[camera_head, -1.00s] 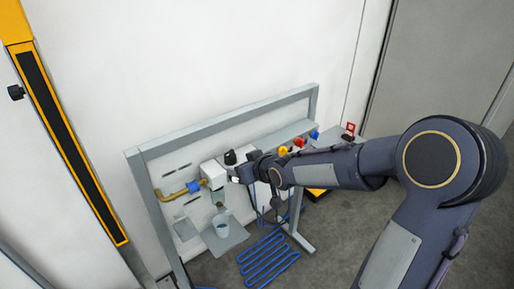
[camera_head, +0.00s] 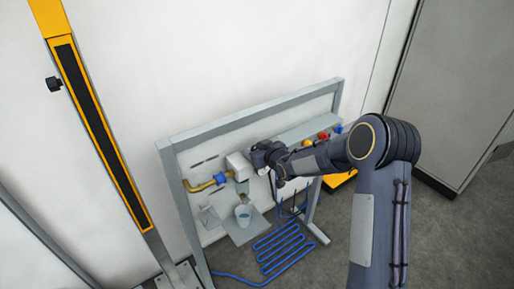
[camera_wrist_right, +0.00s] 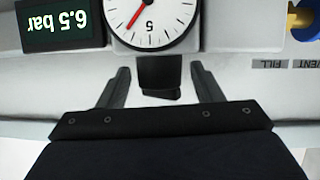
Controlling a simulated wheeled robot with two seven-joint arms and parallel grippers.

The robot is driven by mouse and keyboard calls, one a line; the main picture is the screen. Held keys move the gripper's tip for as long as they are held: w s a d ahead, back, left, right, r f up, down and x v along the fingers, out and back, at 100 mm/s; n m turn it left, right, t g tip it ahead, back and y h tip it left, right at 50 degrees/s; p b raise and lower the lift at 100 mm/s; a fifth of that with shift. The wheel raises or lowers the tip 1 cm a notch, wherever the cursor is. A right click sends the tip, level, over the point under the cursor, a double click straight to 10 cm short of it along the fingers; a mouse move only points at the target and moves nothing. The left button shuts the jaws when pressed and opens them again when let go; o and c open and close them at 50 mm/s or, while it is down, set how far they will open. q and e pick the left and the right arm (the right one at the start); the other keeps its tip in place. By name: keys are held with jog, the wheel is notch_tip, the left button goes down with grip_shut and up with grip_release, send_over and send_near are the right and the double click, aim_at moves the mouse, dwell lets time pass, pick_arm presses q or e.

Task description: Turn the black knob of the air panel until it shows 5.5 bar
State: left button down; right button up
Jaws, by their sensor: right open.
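The air panel is a grey frame (camera_head: 182,190) with a white box (camera_head: 238,163) on it. In the right wrist view the digital display (camera_wrist_right: 60,22) appears upside down and reads 6.5 bar. A round white gauge (camera_wrist_right: 165,12) with a red needle is beside it. The black knob (camera_wrist_right: 160,76) sits just under the gauge in that picture, between the fingers of my right gripper (camera_wrist_right: 160,88). The fingers are open, with a gap on each side of the knob. In the head view my right gripper (camera_head: 262,155) is at the panel and hides the knob. My left gripper is not in view.
A brass pipe with a blue fitting (camera_head: 220,178) is left of the white box. A cup (camera_head: 243,214) stands on a small shelf below. A coiled blue hose (camera_head: 283,247) lies below; a yellow post (camera_head: 100,130) stands left.

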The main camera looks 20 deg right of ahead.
jog(key=shift+c, duration=0.2)
jog(key=c, duration=0.9)
jog(key=shift+p, duration=0.5)
jog(key=n+g+y+p, duration=0.1)
jog(key=n+y+p, duration=0.1)
jog(key=p, duration=0.1)
jog(key=n+g+y+p, duration=0.1)
jog(key=n+y+p, duration=0.1)
jog(key=p, duration=0.2)
jog(key=shift+w+r, duration=0.1)
jog(key=shift+r, duration=0.1)
jog(key=shift+f+n+g+y+p, duration=0.15)
jog(key=shift+n+g+y+p, duration=0.35)
jog(key=shift+n+g+y, duration=0.4)
jog(key=shift+n, duration=0.1)
jog(key=n+g+y, duration=0.1)
jog(key=n+g+y+b, duration=0.1)
jog(key=shift+f+n, duration=0.3)
jog(key=n+g+y+b, duration=0.1)
jog(key=n+g+b, duration=0.1)
jog(key=b, duration=0.1)
jog(key=shift+g, duration=0.4)
jog(key=shift+r+n+g+y+b, duration=0.2)
jog(key=shift+n+g+y+b, duration=0.15)
jog(key=shift+n, duration=0.25)
